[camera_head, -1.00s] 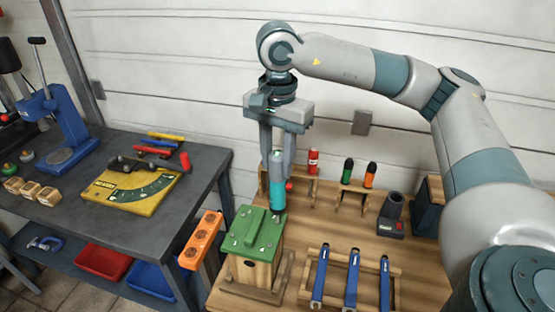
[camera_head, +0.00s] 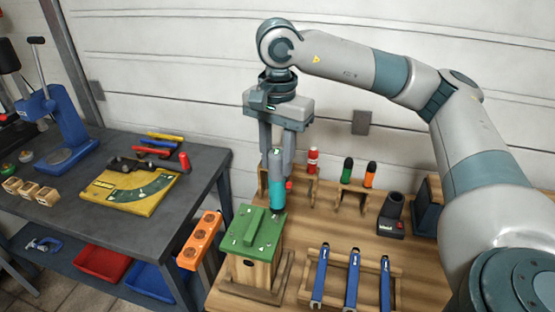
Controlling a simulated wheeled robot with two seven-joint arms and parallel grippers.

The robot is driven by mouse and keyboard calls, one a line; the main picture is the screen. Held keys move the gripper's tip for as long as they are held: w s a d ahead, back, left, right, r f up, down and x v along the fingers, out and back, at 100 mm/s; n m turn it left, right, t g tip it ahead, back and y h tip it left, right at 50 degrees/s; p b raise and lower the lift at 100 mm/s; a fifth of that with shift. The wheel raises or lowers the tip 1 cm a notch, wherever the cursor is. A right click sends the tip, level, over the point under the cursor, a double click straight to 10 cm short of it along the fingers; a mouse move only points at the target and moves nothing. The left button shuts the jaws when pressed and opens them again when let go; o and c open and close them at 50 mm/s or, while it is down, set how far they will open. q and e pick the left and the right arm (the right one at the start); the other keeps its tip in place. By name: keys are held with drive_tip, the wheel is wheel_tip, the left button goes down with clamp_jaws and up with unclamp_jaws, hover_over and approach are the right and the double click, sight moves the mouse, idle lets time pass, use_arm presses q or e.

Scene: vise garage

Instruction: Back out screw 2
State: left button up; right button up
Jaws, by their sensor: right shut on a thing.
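My right gripper (camera_head: 277,150) points straight down and is shut on a grey and teal screwdriver-like tool (camera_head: 277,190). The tool is upright, its lower end at the back right corner of a green lid (camera_head: 254,232) on a wooden box (camera_head: 248,271). Small light screw heads show on the lid, too small to number. The screw under the tool is hidden, and I cannot tell whether the tip touches it. My left gripper is not in view.
An orange block with round holes (camera_head: 199,240) sits left of the box. Blue wrenches (camera_head: 352,278) lie in a wooden rack at the front right. A dark table (camera_head: 110,225) stands at the left.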

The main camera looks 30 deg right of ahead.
sight(278, 151)
drive_tip(key=shift+s+a+f, duration=0.1)
drive_tip(key=shift+s+f, duration=0.1)
drive_tip(key=shift+f, duration=0.1)
drive_tip(key=shift+c, duration=0.5)
drive_tip(key=shift+r+b, duration=0.1)
drive_tip(key=shift+b, duration=0.2)
drive_tip(key=shift+r, duration=0.1)
idle(0.5)
drive_tip(key=shift+w+r+p, duration=0.2)
drive_tip(key=shift+r+p, duration=0.05)
drive_tip(key=shift+r, duration=0.25)
drive_tip(key=shift+w+r+p, duration=0.15)
drive_tip(key=shift+r+p, duration=0.1)
drive_tip(key=shift+r, duration=0.25)
drive_tip(key=shift+s+r+p, duration=0.2)
drive_tip(key=shift+r+p, duration=0.15)
drive_tip(key=shift+r, duration=0.65)
drive_tip(key=shift+w+r+p, duration=0.15)
drive_tip(key=shift+r+p, duration=0.2)
drive_tip(key=shift+r, duration=0.45)
drive_tip(key=shift+r+p, duration=0.3)
drive_tip(key=shift+r, duration=0.5)
